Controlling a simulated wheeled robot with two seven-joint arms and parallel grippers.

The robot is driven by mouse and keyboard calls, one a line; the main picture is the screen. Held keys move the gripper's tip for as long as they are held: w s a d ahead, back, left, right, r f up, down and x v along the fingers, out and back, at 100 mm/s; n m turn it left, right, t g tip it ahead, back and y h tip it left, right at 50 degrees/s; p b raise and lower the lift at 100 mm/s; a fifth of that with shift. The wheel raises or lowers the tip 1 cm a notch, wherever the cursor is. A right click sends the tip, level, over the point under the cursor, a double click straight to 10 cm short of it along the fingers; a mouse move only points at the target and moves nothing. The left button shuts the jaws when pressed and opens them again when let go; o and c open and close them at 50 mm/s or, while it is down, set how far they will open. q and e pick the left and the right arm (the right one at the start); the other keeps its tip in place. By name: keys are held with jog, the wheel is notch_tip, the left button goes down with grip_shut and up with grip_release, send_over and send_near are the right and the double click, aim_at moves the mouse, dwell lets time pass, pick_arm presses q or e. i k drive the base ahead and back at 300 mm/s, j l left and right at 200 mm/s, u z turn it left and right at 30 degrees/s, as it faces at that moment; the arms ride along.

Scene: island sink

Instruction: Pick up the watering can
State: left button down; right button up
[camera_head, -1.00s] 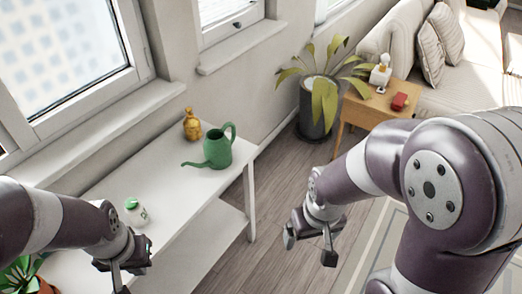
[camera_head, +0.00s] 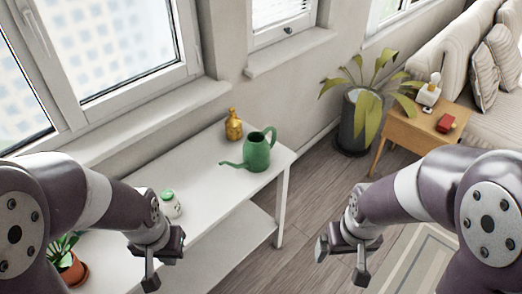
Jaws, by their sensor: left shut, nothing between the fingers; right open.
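The green watering can (camera_head: 258,152) stands upright near the far right end of the white shelf table (camera_head: 205,165). Its spout points left and its handle is on the right. My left gripper (camera_head: 160,270) is shut and empty, in front of the table and well short of the can. My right gripper (camera_head: 340,262) is open and empty over the floor, to the right of the table and nearer to me than the can. Neither gripper touches the can.
A gold bottle (camera_head: 234,125) stands just behind the can. A potted plant (camera_head: 67,264) is at lower left. A large plant in a dark pot (camera_head: 350,130) and a wooden side table (camera_head: 408,130) stand beyond.

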aim_at(256, 149)
jog(key=i+l+u, duration=0.85)
jog(key=i+l, duration=0.2)
jog(key=l, duration=0.2)
